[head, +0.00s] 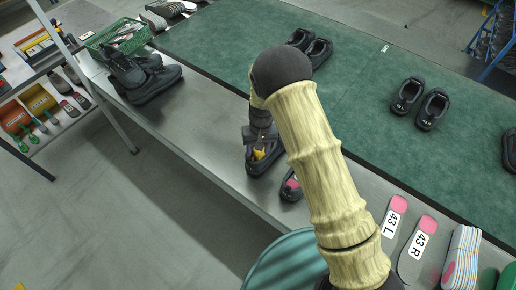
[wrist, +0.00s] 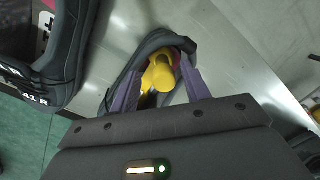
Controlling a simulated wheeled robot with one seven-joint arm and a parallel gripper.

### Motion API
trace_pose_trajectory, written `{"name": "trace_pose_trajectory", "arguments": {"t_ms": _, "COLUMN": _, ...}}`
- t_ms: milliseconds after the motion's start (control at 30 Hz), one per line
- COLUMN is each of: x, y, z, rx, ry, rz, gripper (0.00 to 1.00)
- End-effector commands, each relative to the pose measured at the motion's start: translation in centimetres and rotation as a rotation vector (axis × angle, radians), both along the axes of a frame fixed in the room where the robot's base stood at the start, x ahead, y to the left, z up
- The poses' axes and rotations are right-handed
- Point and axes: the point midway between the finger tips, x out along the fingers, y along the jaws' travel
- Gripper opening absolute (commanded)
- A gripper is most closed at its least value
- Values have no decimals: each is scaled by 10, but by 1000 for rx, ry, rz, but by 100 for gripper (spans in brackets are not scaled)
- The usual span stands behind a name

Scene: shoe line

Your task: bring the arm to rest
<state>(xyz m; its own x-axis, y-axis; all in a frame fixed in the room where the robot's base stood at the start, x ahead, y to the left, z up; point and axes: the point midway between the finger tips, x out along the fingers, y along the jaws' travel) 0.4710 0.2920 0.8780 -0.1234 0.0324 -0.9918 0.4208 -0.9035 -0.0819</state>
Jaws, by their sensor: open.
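My arm reaches over the grey metal strip of the bench in the head view. My gripper (head: 260,150) points down at a dark shoe (head: 252,166). In the wrist view my gripper (wrist: 160,66) is open, its two purple fingers apart. The dark shoe (wrist: 152,42) lies beneath and between them. A yellow object (wrist: 160,75) sits in the shoe's opening between the fingers; I cannot tell whether a finger touches it. The yellow object also shows in the head view (head: 259,154).
A dark shoe with pink inside (head: 291,188) stands close by, right of my gripper. Insoles marked 43 L (head: 393,218) and 43 R (head: 417,250) lie right. Black boots (head: 150,82) and a green basket (head: 120,38) stand left. More shoes are on the green belt (head: 215,45).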

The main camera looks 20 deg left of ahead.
Motion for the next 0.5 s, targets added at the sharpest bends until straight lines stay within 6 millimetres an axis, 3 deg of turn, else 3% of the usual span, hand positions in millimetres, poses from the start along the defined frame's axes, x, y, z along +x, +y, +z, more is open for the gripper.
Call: {"name": "trace_pose_trajectory", "arguments": {"t_ms": 500, "x": 0, "y": 0, "z": 5, "rx": 1, "ry": 1, "rz": 1, "gripper": 47}}
